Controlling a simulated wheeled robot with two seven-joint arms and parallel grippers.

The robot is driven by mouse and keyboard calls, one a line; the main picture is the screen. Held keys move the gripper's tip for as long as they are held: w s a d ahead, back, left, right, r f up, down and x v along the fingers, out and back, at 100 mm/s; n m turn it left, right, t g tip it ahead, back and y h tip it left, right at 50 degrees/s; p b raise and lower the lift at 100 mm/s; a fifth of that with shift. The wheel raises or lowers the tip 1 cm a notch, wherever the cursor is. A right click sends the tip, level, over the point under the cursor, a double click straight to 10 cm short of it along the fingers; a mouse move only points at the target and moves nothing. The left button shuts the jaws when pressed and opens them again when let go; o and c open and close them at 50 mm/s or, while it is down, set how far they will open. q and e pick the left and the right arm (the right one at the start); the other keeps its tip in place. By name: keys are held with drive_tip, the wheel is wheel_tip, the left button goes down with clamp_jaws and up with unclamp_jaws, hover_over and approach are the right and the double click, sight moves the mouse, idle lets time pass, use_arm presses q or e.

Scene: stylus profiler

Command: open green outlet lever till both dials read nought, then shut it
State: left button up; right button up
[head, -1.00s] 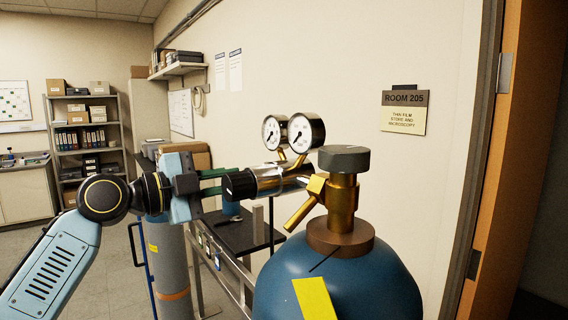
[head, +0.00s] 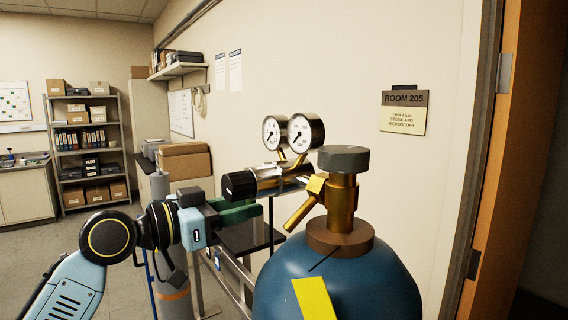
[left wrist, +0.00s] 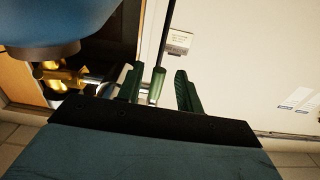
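Two round white-faced dials, the left one (head: 271,132) and the right one (head: 300,132), stand on the silver regulator (head: 285,175) with its black knob (head: 239,185). Their needles are too small to read surely. My left gripper (head: 250,211) is just below the knob, its green fingers pointing right. In the left wrist view its two fingers (left wrist: 158,78) are apart. A slim green piece with a silver end (left wrist: 157,85), apparently the outlet lever, shows between them, with gaps seen at both sides. The lever cannot be made out in the head view. My right gripper is not in view.
The blue gas cylinder (head: 340,280) with a brass valve (head: 341,200) and grey cap (head: 343,159) stands close on the right. A grey cylinder (head: 172,265) and a dark-topped cart (head: 245,238) are behind my gripper. The wall (head: 400,170) is behind the regulator.

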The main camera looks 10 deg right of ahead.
use_arm(q)
drive_tip(key=b+v, duration=0.1)
drive_tip(key=v, duration=0.6)
drive_tip(key=shift+b, duration=0.3)
drive_tip(key=b+v, duration=0.4)
drive_tip(key=v, duration=0.9)
